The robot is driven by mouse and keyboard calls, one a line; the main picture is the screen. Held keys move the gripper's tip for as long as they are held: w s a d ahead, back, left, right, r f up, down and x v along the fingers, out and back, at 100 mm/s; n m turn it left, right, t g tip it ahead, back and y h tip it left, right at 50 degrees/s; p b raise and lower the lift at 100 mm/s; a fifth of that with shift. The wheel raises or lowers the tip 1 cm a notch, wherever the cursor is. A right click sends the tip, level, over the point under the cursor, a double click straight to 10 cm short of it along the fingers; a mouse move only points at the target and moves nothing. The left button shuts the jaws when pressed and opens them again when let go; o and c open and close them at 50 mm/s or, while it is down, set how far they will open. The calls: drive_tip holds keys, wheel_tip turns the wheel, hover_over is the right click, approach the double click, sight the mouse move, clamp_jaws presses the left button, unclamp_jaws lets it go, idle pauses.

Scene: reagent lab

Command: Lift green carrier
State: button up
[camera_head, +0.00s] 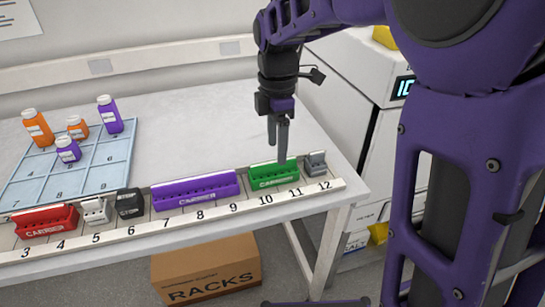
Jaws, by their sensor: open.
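The green carrier (273,175) sits upright on the numbered rail at the front edge of the bench, around positions 10 and 11. My gripper (278,154) points down directly over the green carrier. Its fingers look open, with the tips at or just behind the carrier's top edge. I cannot tell from this view whether the fingers touch the carrier or straddle it. The fingers cover part of the carrier's back edge.
On the rail (190,211), a purple carrier (195,190) stands left and a small grey block (316,163) close right. Further left are a black block (129,203), a light grey block (96,211) and a red carrier (46,222). A blue tray (112,180) holds several bottles.

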sight(276, 170)
drive_tip(key=shift+a+f+b, duration=0.1)
drive_tip(key=shift+f+b, duration=0.6)
drive_tip(key=shift+f, duration=2.8)
clamp_jaws()
